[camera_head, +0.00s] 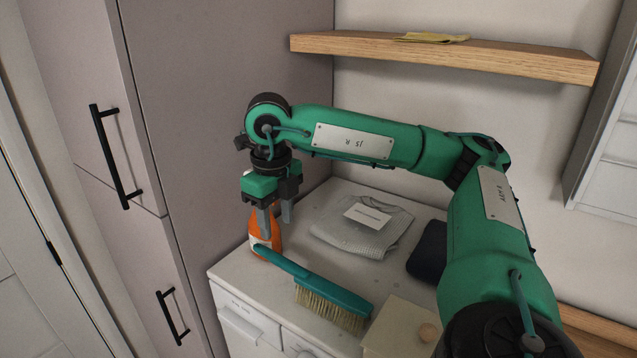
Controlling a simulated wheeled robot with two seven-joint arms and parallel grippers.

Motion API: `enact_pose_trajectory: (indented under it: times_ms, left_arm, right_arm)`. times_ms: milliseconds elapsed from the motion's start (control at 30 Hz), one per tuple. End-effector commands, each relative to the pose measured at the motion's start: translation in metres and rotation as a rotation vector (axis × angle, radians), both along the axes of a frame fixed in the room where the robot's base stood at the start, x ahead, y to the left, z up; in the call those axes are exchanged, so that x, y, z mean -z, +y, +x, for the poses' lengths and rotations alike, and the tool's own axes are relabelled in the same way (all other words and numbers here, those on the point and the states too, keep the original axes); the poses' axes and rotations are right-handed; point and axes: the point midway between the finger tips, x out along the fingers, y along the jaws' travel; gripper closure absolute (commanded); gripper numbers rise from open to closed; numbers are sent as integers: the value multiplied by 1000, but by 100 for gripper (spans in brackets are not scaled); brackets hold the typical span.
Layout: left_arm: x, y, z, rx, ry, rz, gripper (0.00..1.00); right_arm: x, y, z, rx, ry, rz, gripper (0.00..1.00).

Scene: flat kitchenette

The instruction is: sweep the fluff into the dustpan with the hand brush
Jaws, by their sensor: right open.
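The hand brush (331,296) has a teal back and handle and pale bristles. It lies on the white counter top near its front edge, with its handle pointing back left. An orange bottle (274,242) stands just behind the handle end and is partly hidden by my gripper. I see no dustpan and no fluff in this view. My left gripper is not in view.
A grey folded garment (338,232) with a white card lies at the counter's back. A dark folded cloth (428,252) and a cream box (396,325) with a round wooden knob are to the right. A wooden shelf (500,58) holds a yellow cloth (432,38). A tall cabinet (215,120) bounds the left.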

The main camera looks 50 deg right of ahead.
Motion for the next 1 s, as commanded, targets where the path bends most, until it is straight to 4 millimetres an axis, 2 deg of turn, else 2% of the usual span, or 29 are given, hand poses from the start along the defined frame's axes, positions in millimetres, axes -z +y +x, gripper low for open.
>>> enact_pose_trajectory:
  times_ms: [167, 367, 533, 733, 800, 1000]
  left_arm:
    - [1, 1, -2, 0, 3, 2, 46]
    - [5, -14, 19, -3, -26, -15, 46]
    - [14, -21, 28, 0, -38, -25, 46]
    - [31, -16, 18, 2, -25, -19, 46]
    - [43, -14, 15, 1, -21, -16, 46]
    - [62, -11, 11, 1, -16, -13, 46]
  right_arm:
    - [1, 0, 0, 0, 0, 1, 55]
    - [10, 0, 0, 0, 0, 1, 55]
    - [28, 0, 0, 1, 0, 2, 55]
    - [58, -1, 0, 2, 1, 2, 55]
    - [70, 0, 0, 1, 1, 3, 55]
    - [88, 0, 1, 0, 0, 3, 55]
